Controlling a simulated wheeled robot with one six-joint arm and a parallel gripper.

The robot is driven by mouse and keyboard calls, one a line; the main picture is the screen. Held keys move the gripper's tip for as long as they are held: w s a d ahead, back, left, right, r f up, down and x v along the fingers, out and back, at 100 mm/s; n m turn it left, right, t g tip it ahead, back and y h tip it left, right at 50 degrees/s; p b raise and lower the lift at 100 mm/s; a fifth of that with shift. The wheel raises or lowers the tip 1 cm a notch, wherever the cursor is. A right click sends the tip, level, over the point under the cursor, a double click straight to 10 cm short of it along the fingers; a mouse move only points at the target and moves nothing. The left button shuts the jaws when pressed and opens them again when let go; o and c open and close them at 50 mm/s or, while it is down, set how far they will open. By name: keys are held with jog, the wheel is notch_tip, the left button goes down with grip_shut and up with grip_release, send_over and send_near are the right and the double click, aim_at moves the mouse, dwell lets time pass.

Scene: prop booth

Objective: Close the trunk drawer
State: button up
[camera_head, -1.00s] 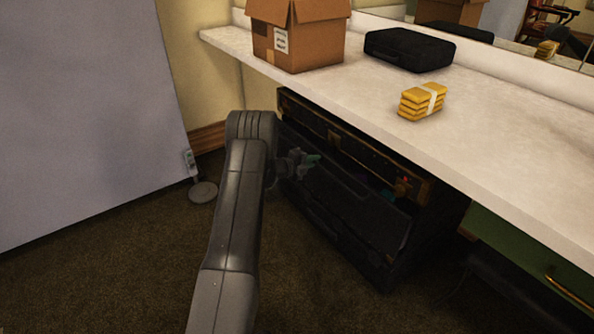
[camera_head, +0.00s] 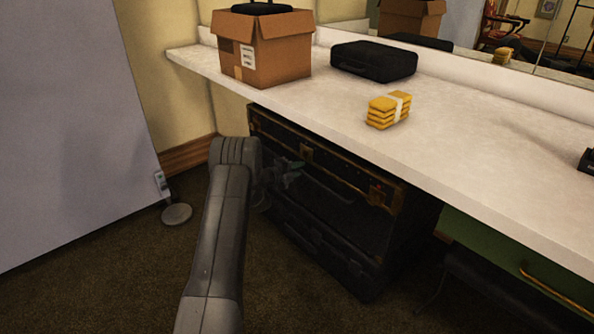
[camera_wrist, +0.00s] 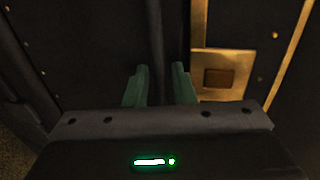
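The black trunk (camera_head: 385,240) with brass trim stands under the white counter. Its drawer front (camera_head: 345,200) is dark and looks flush or nearly flush with the trunk; shadow makes any small gap hard to tell. No drawer inside shows now. My gripper (camera_head: 292,172) is at the left part of the trunk's front, close to it. In the wrist view its two green fingers (camera_wrist: 161,75) stand apart with nothing held between them, facing the dark trunk front. A brass latch plate (camera_wrist: 222,73) is just right of the fingers. Whether the fingertips touch the trunk cannot be told.
The counter (camera_head: 480,165) overhangs the trunk and carries a cardboard box (camera_head: 270,62), a black case (camera_head: 372,62) and yellow bundles (camera_head: 388,110). A grey panel (camera_head: 70,130) stands at left. Carpet (camera_head: 110,285) is clear in front.

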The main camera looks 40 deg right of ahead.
jog(key=shift+r, duration=0.25)
jog(key=p+v, duration=0.3)
jog(key=v, duration=1)
jog(key=shift+a, duration=0.45)
jog(key=shift+d+f, duration=0.1)
jog(key=shift+d, duration=0.05)
jog(key=b+x, duration=0.3)
jog(key=x, duration=1)
jog(key=shift+d+f, duration=0.15)
jog(key=shift+d, duration=0.25)
jog(key=shift+a, duration=0.35)
jog(key=shift+d, duration=0.1)
